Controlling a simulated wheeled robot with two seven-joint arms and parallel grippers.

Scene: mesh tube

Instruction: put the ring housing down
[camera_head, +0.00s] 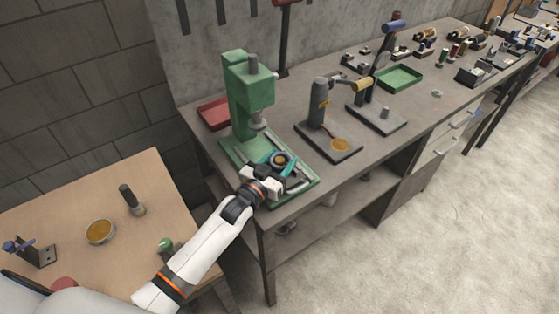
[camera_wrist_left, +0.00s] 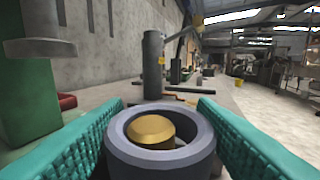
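The ring housing (camera_wrist_left: 160,164) is a thick grey ring, with a brass round piece (camera_wrist_left: 151,130) showing inside its opening. In the left wrist view it sits between the two teal fingers of my left gripper, which press against its sides. In the head view my left gripper (camera_head: 281,165) is over the green base of the press (camera_head: 249,92), with the ring housing (camera_head: 279,158) at its fingertips. I cannot tell whether the ring housing touches the base below it. My right gripper is not in view.
The press column stands close behind and left of my left gripper. A grey stand (camera_head: 318,112) on a dark plate is to the right, then a lever tool (camera_head: 375,105) and a green tray (camera_head: 400,77). A wooden table (camera_head: 165,185) with small parts is at left.

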